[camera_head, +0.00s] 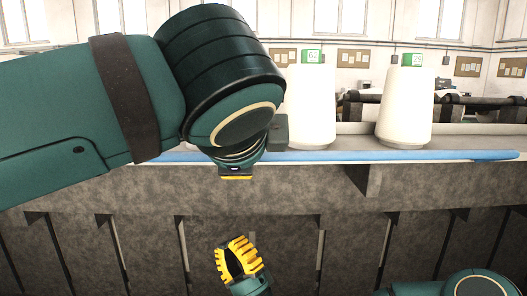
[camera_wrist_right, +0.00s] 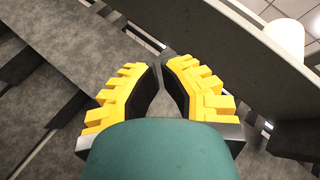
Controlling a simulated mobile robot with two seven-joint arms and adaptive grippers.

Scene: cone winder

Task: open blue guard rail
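The blue guard rail (camera_head: 400,156) is a long bar along the front edge of the machine in the head view. My left arm covers part of its left half. My left gripper (camera_head: 236,174) shows only as a small dark and yellow piece below the arm, just in front of the rail; its fingers are mostly hidden. My right gripper (camera_head: 229,246) is below the rail, in front of the grey machine front. In the right wrist view (camera_wrist_right: 161,66) its two yellow fingers stand apart with an empty gap between the tips. The rail cannot be made out there.
White yarn cones (camera_head: 405,105) stand behind the rail on the machine. The grey machine front (camera_head: 290,190) has vertical ribs and a bracket (camera_head: 362,179) under the ledge. A white cone-like shape (camera_wrist_right: 286,38) shows at the upper right of the wrist view.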

